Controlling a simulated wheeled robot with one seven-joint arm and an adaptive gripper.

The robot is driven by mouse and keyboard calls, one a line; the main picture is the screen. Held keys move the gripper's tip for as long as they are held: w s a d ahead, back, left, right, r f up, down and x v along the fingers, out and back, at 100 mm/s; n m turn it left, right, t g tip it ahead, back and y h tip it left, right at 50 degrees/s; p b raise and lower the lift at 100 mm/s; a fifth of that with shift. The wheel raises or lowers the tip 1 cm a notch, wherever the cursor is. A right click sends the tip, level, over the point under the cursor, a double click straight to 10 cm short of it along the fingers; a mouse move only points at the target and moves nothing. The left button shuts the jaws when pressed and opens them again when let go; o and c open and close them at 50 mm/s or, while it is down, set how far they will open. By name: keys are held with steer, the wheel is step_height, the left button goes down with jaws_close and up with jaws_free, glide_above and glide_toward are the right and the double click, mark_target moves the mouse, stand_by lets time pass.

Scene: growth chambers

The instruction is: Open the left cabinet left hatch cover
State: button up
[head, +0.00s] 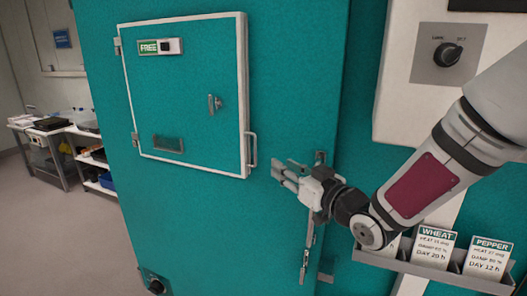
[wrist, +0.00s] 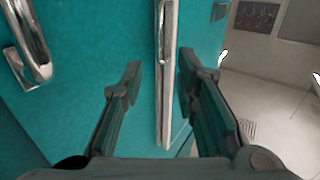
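The hatch cover (head: 188,85) is a teal panel in a pale frame on the big teal cabinet door. It looks shut. It has a green FREE sign (head: 149,47), a small latch knob (head: 214,103) and a metal handle (head: 252,150) at its lower right edge. A metal handle also shows at the left of the wrist view (wrist: 28,55). My gripper (head: 284,174) is just right of the hatch handle, apart from it. In the wrist view my gripper (wrist: 160,76) is open, with a long vertical metal bar (wrist: 167,100) appearing between the fingers; contact cannot be told.
A long door handle (head: 306,245) hangs below my gripper. A card rack (head: 440,272) with WHEAT and PEPPER cards is at lower right, under a dial panel (head: 447,53). A shelf cart (head: 62,128) stands far left. Floor at left is clear.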

mark_target(256, 150)
steer(key=x, duration=1.2)
steer(key=shift+w+a, duration=0.25)
steer(key=shift+w, duration=0.05)
jaws_close()
